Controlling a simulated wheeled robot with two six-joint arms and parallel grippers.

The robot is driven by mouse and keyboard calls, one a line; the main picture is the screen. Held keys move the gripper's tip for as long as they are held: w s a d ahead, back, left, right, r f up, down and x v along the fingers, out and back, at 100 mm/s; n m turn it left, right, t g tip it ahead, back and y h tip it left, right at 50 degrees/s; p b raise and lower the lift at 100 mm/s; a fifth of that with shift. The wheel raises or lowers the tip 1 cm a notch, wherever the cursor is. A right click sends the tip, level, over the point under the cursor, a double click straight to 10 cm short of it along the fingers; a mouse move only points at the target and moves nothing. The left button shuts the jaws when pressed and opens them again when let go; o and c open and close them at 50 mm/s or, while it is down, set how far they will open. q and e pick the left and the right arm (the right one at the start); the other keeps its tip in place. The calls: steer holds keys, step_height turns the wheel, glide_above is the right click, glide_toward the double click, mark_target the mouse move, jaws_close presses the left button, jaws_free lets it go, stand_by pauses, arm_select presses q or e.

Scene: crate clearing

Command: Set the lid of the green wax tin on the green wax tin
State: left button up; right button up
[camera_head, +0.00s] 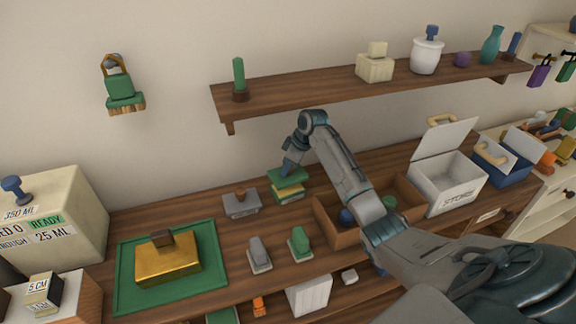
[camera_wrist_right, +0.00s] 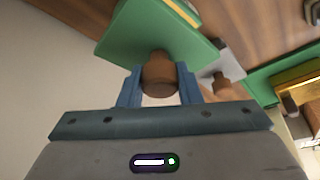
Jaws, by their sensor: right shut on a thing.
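My right gripper (camera_head: 290,168) is shut on the brown knob of the green lid (camera_head: 282,175). In the right wrist view the gripper (camera_wrist_right: 159,85) has one finger on each side of the knob (camera_wrist_right: 158,72), and the lid (camera_wrist_right: 155,30) spreads out beyond it. The green wax tin (camera_head: 288,196) stands on the wooden bench under the lid, with a yellow layer showing between them. Yellow also shows past the lid's edge in the wrist view. I cannot tell whether the lid touches the tin. My left gripper is not in view.
A grey lidded block (camera_head: 240,205) stands close left of the tin. A wooden tray (camera_head: 330,228) is to the right, under my right arm. A golden block (camera_head: 168,262) lies on a green mat (camera_head: 125,295). The shelf (camera_head: 310,101) runs above.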

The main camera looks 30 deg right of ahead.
mark_target(290, 174)
steer(key=shift+r+p, duration=0.1)
steer(key=shift+p, duration=0.25)
steer(key=shift+s+a+f, duration=0.1)
steer(key=shift+f, duration=0.75)
steer(key=shift+f+b, duration=0.5)
steer(key=shift+f, duration=1.45)
steer(key=o, duration=1.1)
steer(key=shift+r, duration=0.1)
